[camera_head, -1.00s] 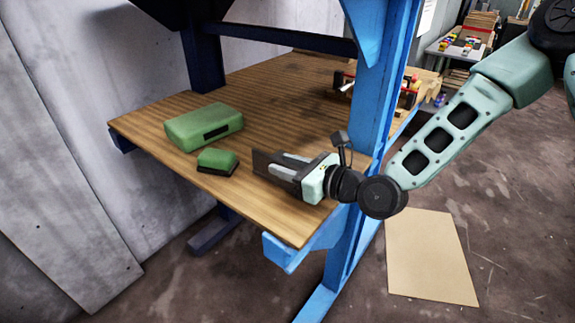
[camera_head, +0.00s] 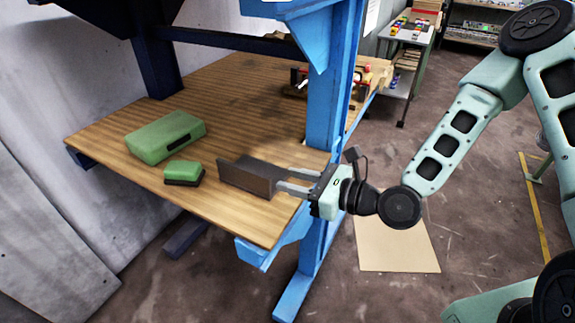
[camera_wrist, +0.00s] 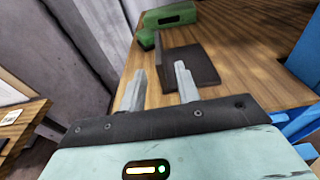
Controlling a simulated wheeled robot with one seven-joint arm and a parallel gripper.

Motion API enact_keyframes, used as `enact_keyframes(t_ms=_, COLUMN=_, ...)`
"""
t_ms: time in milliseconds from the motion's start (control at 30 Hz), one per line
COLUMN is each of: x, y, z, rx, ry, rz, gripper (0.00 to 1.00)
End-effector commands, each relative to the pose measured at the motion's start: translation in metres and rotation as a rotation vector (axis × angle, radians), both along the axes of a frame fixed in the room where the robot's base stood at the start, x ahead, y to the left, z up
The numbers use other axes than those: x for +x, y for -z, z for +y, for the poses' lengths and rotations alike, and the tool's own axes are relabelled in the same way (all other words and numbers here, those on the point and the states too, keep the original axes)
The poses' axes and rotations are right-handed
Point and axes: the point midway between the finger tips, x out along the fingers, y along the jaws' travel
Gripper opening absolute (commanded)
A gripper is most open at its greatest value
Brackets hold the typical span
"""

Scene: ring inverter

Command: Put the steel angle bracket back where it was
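The dark grey steel angle bracket (camera_head: 246,179) rests on the wooden workbench (camera_head: 225,112), near its front edge. In the wrist view the bracket (camera_wrist: 190,67) has one leg lying flat on the bench and the other standing upright. My gripper (camera_head: 279,176) is at the bracket's right end in the head view. In the wrist view my gripper (camera_wrist: 159,73) has its two fingers spread with a gap between them, pointing at the bracket's near end. The fingers hold nothing. Whether a fingertip still touches the bracket cannot be told.
A small green-topped block (camera_head: 184,172) lies just left of the bracket, with a larger green case (camera_head: 165,136) behind it. A blue post (camera_head: 332,95) rises close behind my gripper. A device with red parts (camera_head: 299,80) stands farther back. The bench's middle is clear.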

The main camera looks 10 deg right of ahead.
Motion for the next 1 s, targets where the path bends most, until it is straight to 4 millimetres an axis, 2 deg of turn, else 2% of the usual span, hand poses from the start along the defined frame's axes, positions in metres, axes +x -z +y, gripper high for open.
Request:
enact_keyframes(t_ms=33, x=-0.002, y=-0.006, z=-0.002, rx=0.002, ry=0.001, rz=0.004, gripper=0.32)
enact_keyframes(t_ms=467, x=-0.011, y=-0.001, z=-0.007, rx=-0.004, ry=-0.004, rz=-0.002, gripper=0.32)
enact_keyframes(t_ms=567, x=-0.014, y=0.002, z=-0.003, rx=-0.068, ry=-0.040, rz=-0.028, gripper=0.32)
enact_keyframes(t_ms=667, x=-0.023, y=0.010, z=0.005, rx=-0.253, ry=-0.151, rz=-0.108, gripper=0.32)
enact_keyframes(t_ms=800, x=-0.044, y=0.025, z=0.010, rx=-0.659, ry=-0.429, rz=-0.309, gripper=0.32)
enact_keyframes(t_ms=900, x=-0.058, y=0.028, z=0.004, rx=-0.936, ry=-0.659, rz=-0.467, gripper=0.32)
enact_keyframes(t_ms=1000, x=-0.071, y=0.022, z=-0.006, rx=-1.166, ry=-0.895, rz=-0.618, gripper=0.32)
